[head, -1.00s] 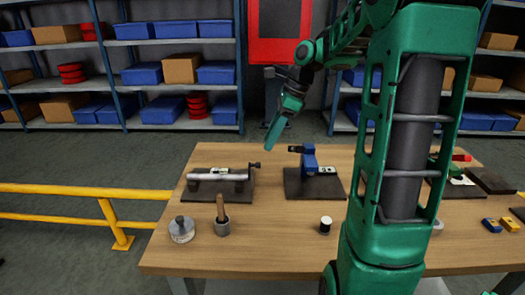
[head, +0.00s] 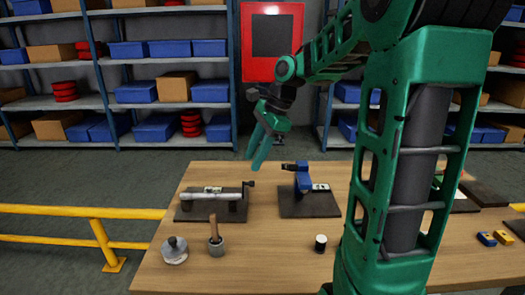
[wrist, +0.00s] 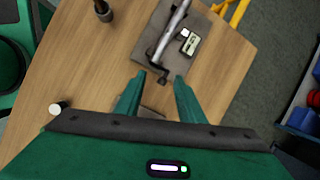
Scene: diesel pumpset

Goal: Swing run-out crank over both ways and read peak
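The run-out fixture, a silvery shaft (head: 212,192) on a dark base plate, lies at the table's left rear. Its crank (head: 249,185) is at the shaft's right end. In the wrist view the shaft (wrist: 178,22) runs up from the crank (wrist: 156,62), with a small pale gauge (wrist: 190,41) beside it; its reading is too small to make out. My gripper (head: 254,165) is just above the crank end in the head view. In the wrist view my gripper (wrist: 159,77) is open, with the crank's dark end between or just beyond the fingertips. I cannot tell whether they touch.
A blue device (head: 303,180) on a dark plate stands right of the fixture. A round metal weight (head: 174,250), a pot with a wooden handle (head: 216,246) and a small black-and-white cylinder (head: 320,243) stand in front. A yellow rail (head: 60,210) runs left of the table (head: 265,262).

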